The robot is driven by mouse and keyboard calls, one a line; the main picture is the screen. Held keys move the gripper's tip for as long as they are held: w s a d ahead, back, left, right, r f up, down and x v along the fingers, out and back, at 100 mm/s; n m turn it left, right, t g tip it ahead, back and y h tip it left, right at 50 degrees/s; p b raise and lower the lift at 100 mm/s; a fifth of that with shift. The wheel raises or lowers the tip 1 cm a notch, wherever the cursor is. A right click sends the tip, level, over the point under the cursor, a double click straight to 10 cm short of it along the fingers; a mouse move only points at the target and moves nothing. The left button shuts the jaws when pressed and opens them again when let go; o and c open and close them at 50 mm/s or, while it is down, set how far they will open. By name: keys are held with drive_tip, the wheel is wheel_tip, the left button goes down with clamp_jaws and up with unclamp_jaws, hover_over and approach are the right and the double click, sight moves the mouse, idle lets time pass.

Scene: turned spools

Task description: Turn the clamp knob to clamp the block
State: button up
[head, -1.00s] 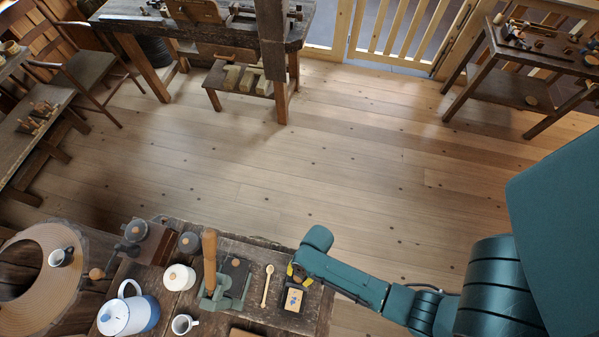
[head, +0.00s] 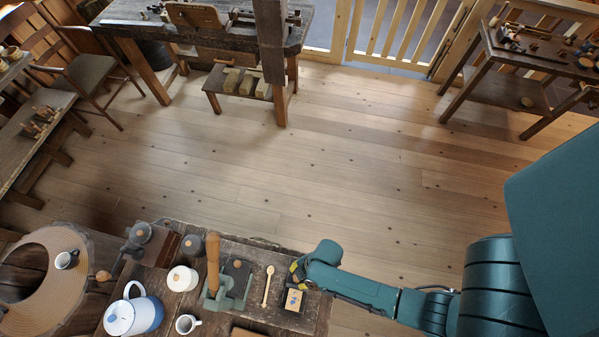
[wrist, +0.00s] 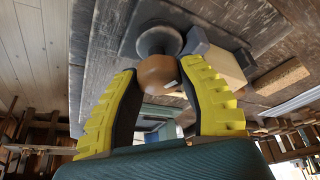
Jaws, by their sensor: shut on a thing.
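The clamp knob is a round wooden ball (wrist: 158,75) on a dark round metal collar, seen in the wrist view. My gripper (wrist: 160,68) has its yellow, ridged fingers on both sides of the knob and is shut on it. A pale wooden block (wrist: 225,72) lies right of the knob, beside a grey metal jaw. In the head view my gripper (head: 297,268) is at the right end of the near table, just behind a dark fixture holding the pale block (head: 293,300). The knob is hidden there by my gripper.
On the near table, left of my gripper, are a wooden spoon (head: 268,285), a green press with an upright wooden handle (head: 213,262), a white lidded pot (head: 182,279), a blue-white jug (head: 133,313) and a mug (head: 187,324). The floor beyond is clear.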

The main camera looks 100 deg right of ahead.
drive_tip(key=shift+s+a+f, duration=0.1)
drive_tip(key=shift+f, duration=0.05)
drive_tip(key=o, duration=1.2)
